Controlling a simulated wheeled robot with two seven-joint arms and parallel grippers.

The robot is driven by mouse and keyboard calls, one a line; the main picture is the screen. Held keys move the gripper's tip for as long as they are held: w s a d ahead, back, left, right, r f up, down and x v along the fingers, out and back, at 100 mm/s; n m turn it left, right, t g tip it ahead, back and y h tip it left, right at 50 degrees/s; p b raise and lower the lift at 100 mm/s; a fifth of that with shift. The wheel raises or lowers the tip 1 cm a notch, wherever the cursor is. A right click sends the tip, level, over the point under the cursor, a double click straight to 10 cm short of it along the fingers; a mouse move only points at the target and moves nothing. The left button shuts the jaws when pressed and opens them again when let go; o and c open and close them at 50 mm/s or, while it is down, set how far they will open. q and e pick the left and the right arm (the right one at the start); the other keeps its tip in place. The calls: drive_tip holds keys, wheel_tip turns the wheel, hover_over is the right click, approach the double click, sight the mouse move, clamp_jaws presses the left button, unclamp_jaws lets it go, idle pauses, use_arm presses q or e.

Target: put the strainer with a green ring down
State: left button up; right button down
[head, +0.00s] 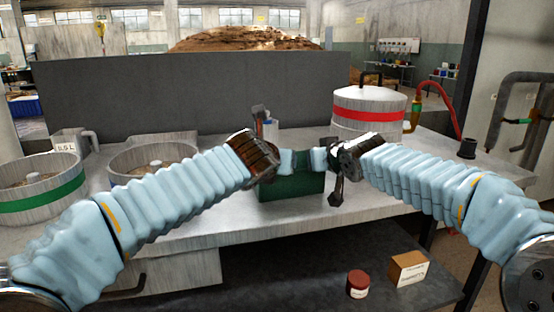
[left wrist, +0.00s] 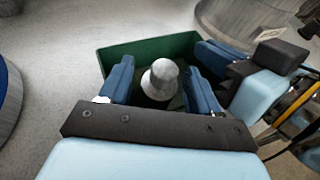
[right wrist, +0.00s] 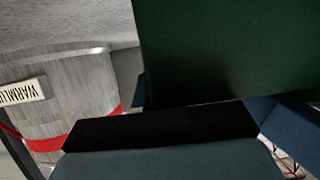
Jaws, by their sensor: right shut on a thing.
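The strainer with a green ring (head: 42,201) stands upright at the far left of the table in the head view, with a brownish filling and a pale central knob. Neither gripper touches it. My left gripper (head: 287,161) is over a green box (head: 291,187) at the table's middle. The left wrist view shows its fingers (left wrist: 160,85) open on either side of a grey rounded knob (left wrist: 160,76) inside the box. My right gripper (head: 319,159) is shut on the green box, whose dark green wall (right wrist: 230,50) fills much of the right wrist view.
A second round strainer (head: 125,180) stands right of the green-ringed one, behind my left arm. A metal jug (head: 75,141) is behind them. A lidded pot with a red band (head: 369,112) stands at the back right. A can (head: 358,284) and carton (head: 408,268) sit below.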

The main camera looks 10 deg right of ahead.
use_arm(q)
drive_tip(key=shift+o, duration=0.3)
drive_tip(key=shift+r, duration=0.1)
drive_tip(key=shift+s+r, duration=0.15)
drive_tip(key=shift+r, duration=0.1)
drive_tip(key=v, duration=1.1)
drive_tip(key=shift+s, duration=0.25)
drive_tip(key=shift+a+r, duration=0.1)
drive_tip(key=shift+a, duration=0.05)
use_arm(e)
drive_tip(key=c, duration=1.2)
unclamp_jaws()
